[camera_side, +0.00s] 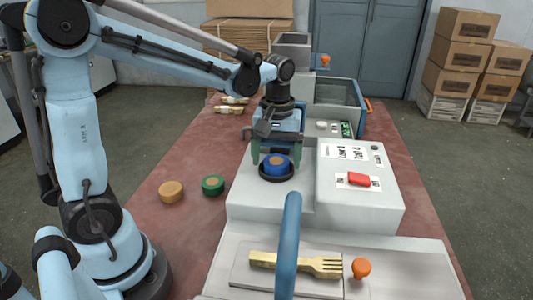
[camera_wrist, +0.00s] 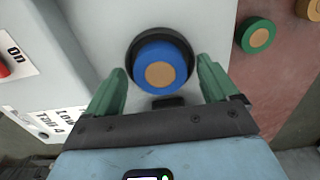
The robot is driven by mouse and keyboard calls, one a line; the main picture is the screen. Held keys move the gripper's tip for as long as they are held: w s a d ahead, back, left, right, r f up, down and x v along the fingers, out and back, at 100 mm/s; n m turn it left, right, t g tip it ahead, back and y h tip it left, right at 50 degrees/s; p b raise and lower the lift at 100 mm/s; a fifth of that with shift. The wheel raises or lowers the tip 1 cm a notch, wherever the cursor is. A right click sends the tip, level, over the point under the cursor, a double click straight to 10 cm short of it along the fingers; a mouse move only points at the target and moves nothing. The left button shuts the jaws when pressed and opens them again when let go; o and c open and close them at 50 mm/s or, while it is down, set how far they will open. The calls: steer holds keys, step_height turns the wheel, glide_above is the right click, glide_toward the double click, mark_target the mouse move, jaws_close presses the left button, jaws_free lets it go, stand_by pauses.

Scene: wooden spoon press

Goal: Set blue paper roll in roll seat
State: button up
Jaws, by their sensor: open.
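The blue paper roll (camera_side: 276,164) sits inside the dark round roll seat (camera_side: 263,174) on top of the white machine. In the wrist view the blue roll (camera_wrist: 161,68), with its tan core, lies within the seat's dark ring (camera_wrist: 133,48); the ring shows more at its upper left. My gripper (camera_side: 272,157) is just above and around the seat. Its two green fingers stand apart on either side of the roll in the wrist view (camera_wrist: 163,80), with visible gaps to it. The gripper is open and holds nothing.
A green roll (camera_side: 212,185) and a tan roll (camera_side: 171,191) stand on the red table to the left. A blue lever handle (camera_side: 288,245) rises in front, near a wooden fork (camera_side: 295,264) and an orange knob (camera_side: 361,268). A red button (camera_side: 359,180) is on the machine's right panel.

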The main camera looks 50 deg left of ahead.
step_height(320, 180, up, 11)
steer(key=m+t, duration=0.7)
steer(key=m, duration=0.2)
glide_toward(276, 160)
steer(key=d+f, duration=0.1)
steer(key=s+d+f, duration=0.2)
steer(key=f, duration=0.1)
